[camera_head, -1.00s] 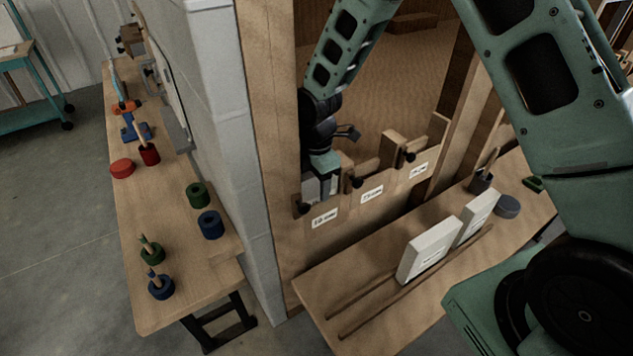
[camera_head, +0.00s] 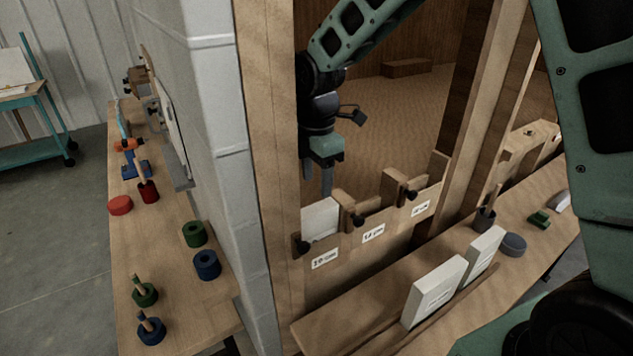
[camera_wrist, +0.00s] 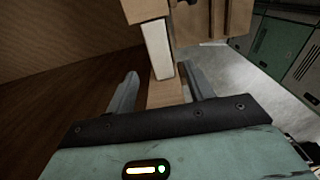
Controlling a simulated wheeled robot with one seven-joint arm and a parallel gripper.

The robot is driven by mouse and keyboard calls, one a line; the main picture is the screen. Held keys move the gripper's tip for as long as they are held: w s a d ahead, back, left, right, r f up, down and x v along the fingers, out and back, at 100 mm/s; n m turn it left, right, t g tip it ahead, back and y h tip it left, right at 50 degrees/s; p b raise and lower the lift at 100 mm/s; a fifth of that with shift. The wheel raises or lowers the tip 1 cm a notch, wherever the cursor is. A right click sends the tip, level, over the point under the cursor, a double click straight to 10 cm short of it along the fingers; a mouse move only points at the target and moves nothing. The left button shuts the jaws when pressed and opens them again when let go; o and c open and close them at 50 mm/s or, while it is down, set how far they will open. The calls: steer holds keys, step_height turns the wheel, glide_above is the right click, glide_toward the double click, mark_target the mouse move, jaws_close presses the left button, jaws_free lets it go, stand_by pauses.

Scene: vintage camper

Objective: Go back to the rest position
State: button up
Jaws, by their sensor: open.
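My gripper (camera_head: 319,178) hangs inside the wooden opening, fingers pointing down, above the left slot of the labelled rack (camera_head: 347,252). A white block (camera_head: 320,218) stands in that left slot, below and apart from the fingers. In the wrist view my gripper (camera_wrist: 160,88) has its two fingers spread with nothing held between them. The white block (camera_wrist: 158,50) shows there beyond the fingertips, against the wooden rack.
Two white blocks (camera_head: 436,290) stand on the wooden shelf in front of the rack. A dark cup (camera_head: 484,220) and a grey disc (camera_head: 513,244) are to the right. A bench (camera_head: 175,285) with coloured spools is at the left, past a pale wall.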

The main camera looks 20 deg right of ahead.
stand_by(0.3)
steer(key=s+d+m+t, duration=0.3)
steer(key=s+d+m, duration=0.8)
steer(key=s+m, duration=0.65)
steer(key=s+a+n+g+b, duration=0.1)
steer(key=s+a+n+b, duration=0.1)
steer(key=s+a, duration=0.3)
steer(key=s+a+f+n+g+b, duration=0.1)
steer(key=s+a, duration=0.4)
steer(key=a, duration=0.7)
steer(key=shift+s+a+f+n+g+y+b, duration=0.15)
steer(key=shift+s+n+g+y+b, duration=0.15)
steer(key=shift+n+g+b, duration=0.55)
steer(key=shift+t, duration=0.35)
steer(key=shift+c, duration=0.3)
